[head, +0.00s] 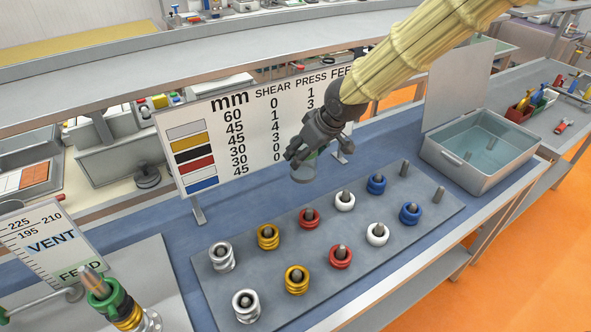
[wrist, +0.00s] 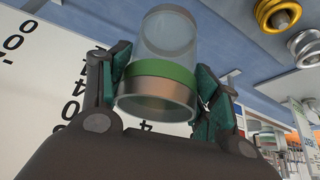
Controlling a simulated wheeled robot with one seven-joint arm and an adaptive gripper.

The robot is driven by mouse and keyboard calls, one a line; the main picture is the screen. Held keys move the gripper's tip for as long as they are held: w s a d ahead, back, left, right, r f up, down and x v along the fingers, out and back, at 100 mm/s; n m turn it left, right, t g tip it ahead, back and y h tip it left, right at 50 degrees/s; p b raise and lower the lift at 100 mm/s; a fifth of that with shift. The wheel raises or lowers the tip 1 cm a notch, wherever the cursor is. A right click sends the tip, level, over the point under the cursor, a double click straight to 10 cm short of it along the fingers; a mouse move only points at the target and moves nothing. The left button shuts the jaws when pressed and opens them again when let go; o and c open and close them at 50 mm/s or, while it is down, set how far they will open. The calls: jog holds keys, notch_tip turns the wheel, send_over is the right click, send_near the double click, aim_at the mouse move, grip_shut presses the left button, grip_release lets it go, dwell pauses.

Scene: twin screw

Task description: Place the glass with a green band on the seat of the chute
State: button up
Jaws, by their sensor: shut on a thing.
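My gripper (head: 308,158) is shut on the glass with a green band (wrist: 166,98), above the blue bench near the sign board. In the wrist view the gripper's fingers (wrist: 162,85) press on both sides of the clear glass around its green band. In the head view the glass (head: 303,176) is small and partly hidden by the fingers, hanging clear of the grey plate. I cannot pick out the chute or its seat with certainty in either view.
The grey plate (head: 330,222) holds several pegs with silver, gold, red, white and blue rings. A sign board (head: 255,130) stands behind it. An open grey bin (head: 480,150) is at right. A screw with green and gold rings (head: 112,300) and the VENT FEED sign (head: 52,243) are at lower left.

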jog(key=w+a+p, duration=0.2)
jog(key=w+a, duration=0.1)
jog(key=w, duration=0.2)
jog(key=f, duration=0.3)
jog(key=f+p, duration=0.1)
jog(key=f, duration=0.3)
jog(key=s+f+p, duration=0.1)
jog(key=f, duration=0.3)
jog(key=shift+d, duration=0.2)
jog(key=shift+w+a+f+p, duration=0.1)
jog(key=shift+w+f+p, duration=0.15)
jog(key=shift+p, duration=0.1)
jog(key=shift+f, duration=0.15)
jog(key=shift+f, duration=0.1)
jog(key=shift+f, duration=0.1)
jog(key=o, duration=1.2)
jog(key=shift+c, duration=0.2)
